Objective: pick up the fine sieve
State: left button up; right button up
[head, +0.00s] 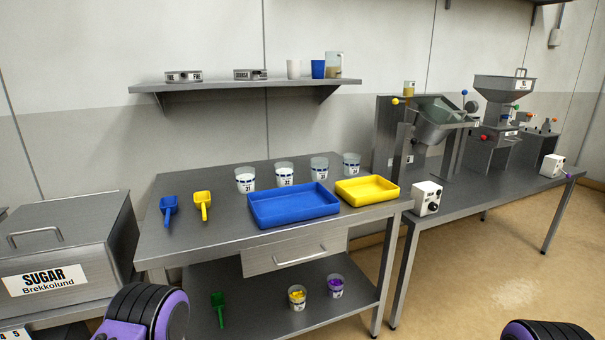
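The fine sieve (183,77) is a low round metal ring in the head view. It sits on the left part of the wall shelf, with small labels that seem to read FINE. A similar metal sieve (250,74) with a label that seems to read COARSE stands to its right on the same shelf. Neither sieve is touched by anything of mine. Only black and purple parts of my arms show at the bottom left and bottom right edges. Neither gripper's fingers are in view.
The wall shelf (215,87) also holds a white cup (293,69), a blue cup (318,69) and a clear jug (334,65). Below, the steel table (215,232) carries scoops, several cups, a blue tray (255,217) and a yellow tray (350,198). A sugar bin (70,250) stands left.

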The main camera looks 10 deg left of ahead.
aim_at(195, 77)
jog(key=u, duration=0.1)
jog(key=i, duration=0.25)
jog(key=u, duration=0.9)
